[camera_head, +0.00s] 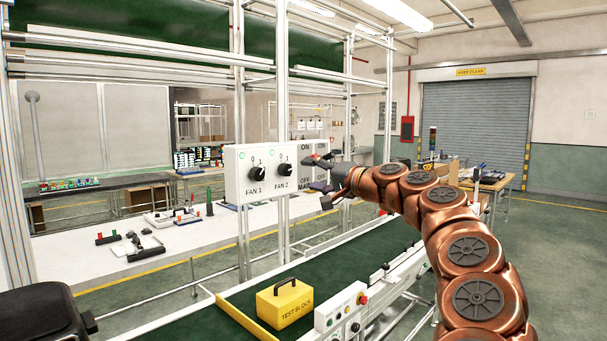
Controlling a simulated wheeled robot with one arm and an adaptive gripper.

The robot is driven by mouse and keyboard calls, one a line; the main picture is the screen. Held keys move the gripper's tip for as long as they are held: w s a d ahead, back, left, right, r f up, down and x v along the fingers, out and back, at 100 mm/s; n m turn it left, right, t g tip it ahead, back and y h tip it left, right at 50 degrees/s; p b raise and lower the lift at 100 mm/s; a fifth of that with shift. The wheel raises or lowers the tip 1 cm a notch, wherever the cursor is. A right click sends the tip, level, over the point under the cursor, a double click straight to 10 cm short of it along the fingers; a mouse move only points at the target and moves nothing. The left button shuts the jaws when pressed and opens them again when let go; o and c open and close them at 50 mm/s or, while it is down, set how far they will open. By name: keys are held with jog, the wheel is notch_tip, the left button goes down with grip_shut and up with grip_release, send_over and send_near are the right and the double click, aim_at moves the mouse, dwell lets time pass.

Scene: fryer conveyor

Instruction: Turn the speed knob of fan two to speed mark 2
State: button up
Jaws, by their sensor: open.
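A white control panel (237,192) is mounted on the metal frame. The black fan two knob (286,170) sits above the label FAN 2. Marks 0 and 1 show above it; its pointer setting and mark 2 are too small to read. The matching fan one knob (257,174) is to its left. My gripper (316,182) is open and empty, to the right of the fan two knob and apart from it. Its fingers overlap the panel's right part and partly hide the ON, OFF and MAN labels there.
A yellow test block (284,304) stands on the green conveyor belt (345,262) below the panel. A button box (340,308) sits on the conveyor's near side. White frame posts (283,80) rise behind the panel. A white bench (110,262) with small parts is behind it, left.

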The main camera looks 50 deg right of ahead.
jog(key=shift+s, duration=1.4)
jog(key=w+a+f+n+g+y, duration=0.1)
jog(key=w+a+n+g+y, duration=0.2)
jog(key=a, duration=1)
jog(key=w+a+f+n+g+y, duration=0.1)
jog(key=w+a+f+n+y, duration=0.2)
jog(key=a, duration=0.9)
jog(key=s+a+f+n+g, duration=0.3)
jog(key=a+f, duration=0.2)
jog(key=a, duration=0.3)
jog(key=s+a+f+n+g, duration=0.2)
jog(key=a+f+g, duration=0.15)
jog(key=a, duration=0.55)
jog(key=s+a+f+n+g, duration=0.1)
jog(key=s+a+f+g, duration=0.1)
jog(key=s+a+f, duration=0.5)
jog(key=s+d+f+g+h, duration=0.2)
jog(key=s+f+g, duration=0.1)
jog(key=s+f, duration=0.6)
jog(key=s+d+f+n+g+h, duration=0.1)
jog(key=s+d+f+g+h, duration=0.2)
jog(key=s+f, duration=0.7)
jog(key=shift+s+g+h, duration=0.3)
jog(key=shift+s+g, duration=0.35)
jog(key=shift+s, duration=0.3)
